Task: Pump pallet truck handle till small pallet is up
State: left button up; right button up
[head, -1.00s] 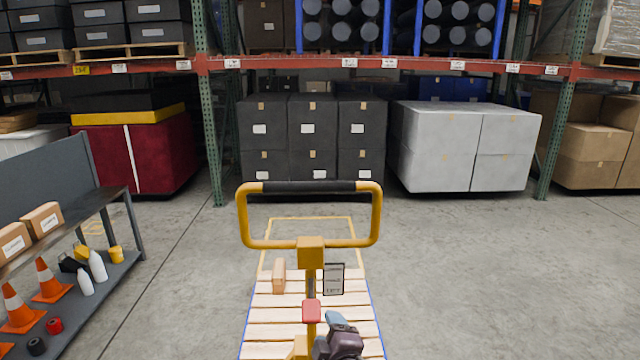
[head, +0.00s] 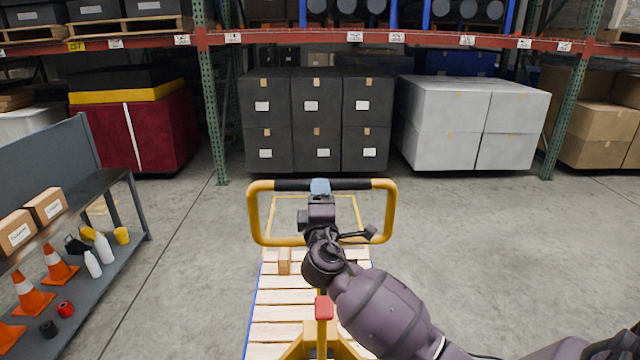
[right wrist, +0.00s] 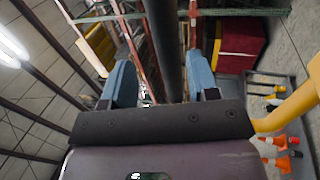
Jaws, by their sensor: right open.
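The pallet truck's yellow loop handle (head: 256,215) stands upright in the middle of the head view, with a black grip bar (head: 354,184) across its top. My right gripper (head: 320,186) is at the middle of that bar. In the right wrist view its two blue fingers (right wrist: 160,82) are apart, and the dark bar (right wrist: 165,40) runs between them. My arm hides part of the pallet and the handle's stem. My left gripper is not in view.
A grey shelf cart (head: 110,290) with cartons, orange cones (head: 58,265) and bottles stands at the left. Behind are racks with black boxes (head: 315,120) and grey wrapped boxes (head: 470,125). Concrete floor (head: 500,250) at the right is clear.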

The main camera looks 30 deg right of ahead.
jog(key=shift+x, duration=1.65)
jog(key=shift+c, duration=0.4)
